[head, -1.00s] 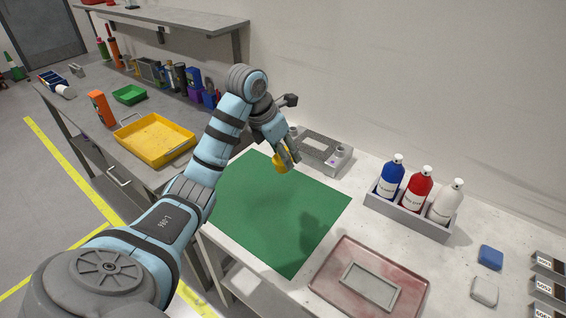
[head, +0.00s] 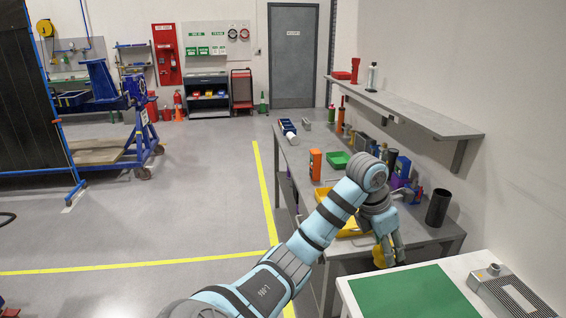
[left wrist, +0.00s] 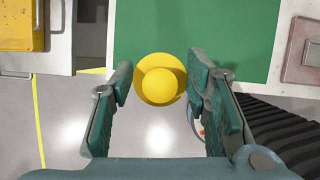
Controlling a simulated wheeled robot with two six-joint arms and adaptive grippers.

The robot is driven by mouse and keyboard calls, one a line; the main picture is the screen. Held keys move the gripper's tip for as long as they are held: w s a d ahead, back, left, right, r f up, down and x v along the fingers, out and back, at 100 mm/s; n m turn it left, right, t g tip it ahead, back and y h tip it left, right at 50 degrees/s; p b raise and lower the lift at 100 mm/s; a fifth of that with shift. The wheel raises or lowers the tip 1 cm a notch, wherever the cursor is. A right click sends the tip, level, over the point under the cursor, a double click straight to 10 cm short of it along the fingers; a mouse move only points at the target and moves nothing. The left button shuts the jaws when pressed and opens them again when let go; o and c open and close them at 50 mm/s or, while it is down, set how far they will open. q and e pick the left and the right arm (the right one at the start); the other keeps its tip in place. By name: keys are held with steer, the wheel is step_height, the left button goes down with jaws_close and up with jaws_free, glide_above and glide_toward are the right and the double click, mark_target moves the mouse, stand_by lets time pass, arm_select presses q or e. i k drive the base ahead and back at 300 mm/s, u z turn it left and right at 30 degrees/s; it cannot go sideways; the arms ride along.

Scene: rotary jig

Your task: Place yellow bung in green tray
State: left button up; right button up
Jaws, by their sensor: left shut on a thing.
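My left gripper (head: 391,250) is shut on the yellow bung (head: 379,257) and holds it up near the gap between the two benches. In the left wrist view, the round yellow bung (left wrist: 160,80) sits between the fingers of my left gripper (left wrist: 163,88), with the green mat's edge and the floor below. The small green tray (head: 335,161) lies on the grey bench, farther off and to the left of the gripper. My right gripper is not in view.
A yellow tray (head: 348,228), partly hidden by my arm, is on the near part of the grey bench (head: 310,205). An orange box (head: 315,165) stands close to the green tray. A black cylinder (head: 438,207) and other containers line the back. A green mat (head: 410,292) covers the white bench.

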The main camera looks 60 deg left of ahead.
mark_target(340, 160)
steer(key=u, duration=2.6)
steer(key=i, duration=4.4)
steer(key=z, duration=3.9)
steer(key=i, duration=0.55)
steer(key=u, duration=0.05)
